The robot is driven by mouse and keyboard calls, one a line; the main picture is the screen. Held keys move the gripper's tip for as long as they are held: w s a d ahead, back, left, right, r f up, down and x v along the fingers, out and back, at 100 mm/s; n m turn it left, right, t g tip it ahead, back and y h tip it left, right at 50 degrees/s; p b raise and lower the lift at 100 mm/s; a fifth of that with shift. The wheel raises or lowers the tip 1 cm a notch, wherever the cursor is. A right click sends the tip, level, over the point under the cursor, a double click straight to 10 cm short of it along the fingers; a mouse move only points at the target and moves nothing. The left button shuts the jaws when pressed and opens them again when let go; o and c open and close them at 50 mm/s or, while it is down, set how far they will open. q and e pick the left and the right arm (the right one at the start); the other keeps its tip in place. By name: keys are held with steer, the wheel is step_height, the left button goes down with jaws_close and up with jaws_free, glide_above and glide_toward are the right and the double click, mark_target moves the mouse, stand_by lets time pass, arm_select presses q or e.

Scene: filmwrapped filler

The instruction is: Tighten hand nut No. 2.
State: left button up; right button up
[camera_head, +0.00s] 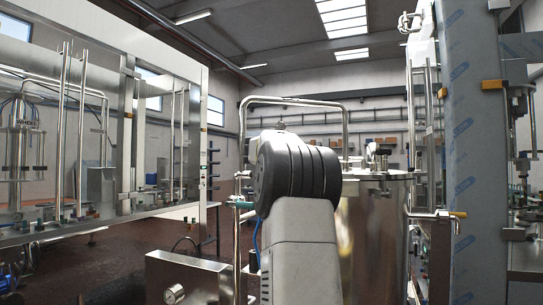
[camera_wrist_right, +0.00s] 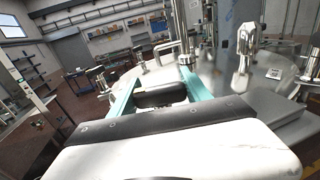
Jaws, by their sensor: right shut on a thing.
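In the right wrist view, the two teal fingers of my right gripper (camera_wrist_right: 162,76) reach over the round metal lid (camera_wrist_right: 215,72) of a tank. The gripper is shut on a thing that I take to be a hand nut. It is hardly visible, and its number cannot be read. Other metal clamp nuts stand around the lid rim, one at left (camera_wrist_right: 97,78) and a large one at right (camera_wrist_right: 245,45). In the head view, the steel tank (camera_head: 372,235) stands behind my raised grey arm, which hides its left part and my right gripper. My left gripper is not in view.
A steel pipe frame (camera_head: 297,101) rises behind my arm. A film-wrapped blue-grey column (camera_head: 478,150) stands right of the tank. A glass-fronted machine (camera_head: 100,130) fills the left. A low steel box with a gauge (camera_head: 190,278) sits left of my arm.

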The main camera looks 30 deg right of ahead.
steer(key=o, duration=1.4)
steer(key=shift+c, duration=0.2)
steer(key=shift+a, duration=0.1)
steer(key=v, duration=0.7)
steer(key=shift+s+a, duration=0.25)
